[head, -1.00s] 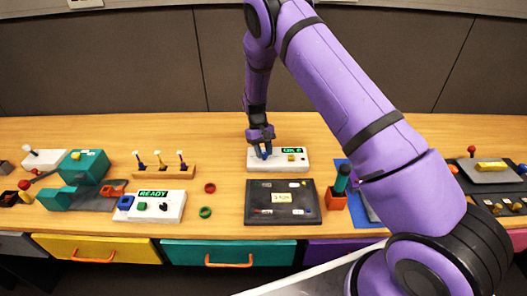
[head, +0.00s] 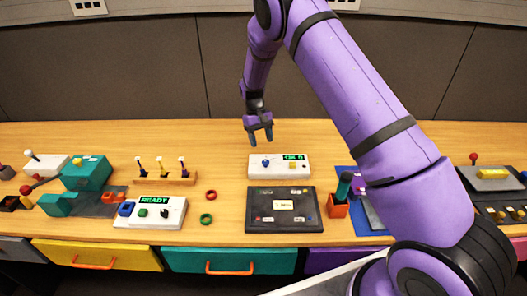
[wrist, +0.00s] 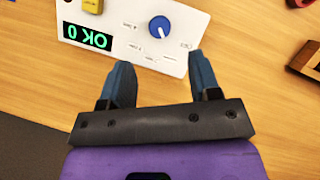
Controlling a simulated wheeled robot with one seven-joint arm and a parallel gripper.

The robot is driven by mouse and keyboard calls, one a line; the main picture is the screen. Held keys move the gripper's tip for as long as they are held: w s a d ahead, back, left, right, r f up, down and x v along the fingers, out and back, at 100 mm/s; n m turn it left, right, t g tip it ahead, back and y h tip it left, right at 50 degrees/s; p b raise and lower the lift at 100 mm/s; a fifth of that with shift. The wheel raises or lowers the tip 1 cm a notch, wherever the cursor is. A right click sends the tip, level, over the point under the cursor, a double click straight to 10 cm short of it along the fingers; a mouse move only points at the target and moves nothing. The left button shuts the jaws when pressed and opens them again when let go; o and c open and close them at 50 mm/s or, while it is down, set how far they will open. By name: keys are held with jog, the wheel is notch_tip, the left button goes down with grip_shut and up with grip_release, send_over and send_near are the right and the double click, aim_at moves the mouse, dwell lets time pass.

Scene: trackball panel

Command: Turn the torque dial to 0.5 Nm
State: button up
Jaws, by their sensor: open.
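The torque dial (head: 265,162) is a blue knob on a white panel (head: 278,172) on the table. In the wrist view the dial (wrist: 160,27) shows a pale pointer line toward the picture's lower right, among small marks too small to read. The panel's green display (wrist: 88,36) appears upside down and seems to read "OK 0". My gripper (head: 261,138) is open and empty, raised behind and above the panel and apart from the dial. In the wrist view both blue fingers (wrist: 163,72) are spread, with the dial beyond their tips.
A dark tray (head: 255,225) lies in front. An orange cup with a green-handled tool (head: 338,208) stands to the right. A wooden rack (head: 150,179) is left. Table behind the panel is clear.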

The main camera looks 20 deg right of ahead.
jog(key=shift+v, duration=1.65)
jog(key=s+d+r+t, duration=0.1)
jog(key=s+d+r, duration=0.1)
jog(key=s+r, duration=0.5)
jog(key=s+d+r+m+t+y, duration=0.1)
jog(key=s+r+t, duration=0.15)
jog(key=r, duration=0.95)
jog(key=s+d+r+t, duration=0.1)
jog(key=s+d+r, duration=0.1)
jog(key=s+r, duration=0.55)
jog(key=s+d+r+t, duration=0.1)
jog(key=s+r, duration=0.3)
jog(key=s, duration=0.8)
jog(key=s+d+r+m+t, duration=0.1)
jog(key=s+r+t, duration=0.2)
jog(key=s, duration=1)
jog(key=shift+s+d+r+t, duration=0.25)
jog(key=shift+r+t, duration=0.1)
jog(key=shift+t, duration=0.2)
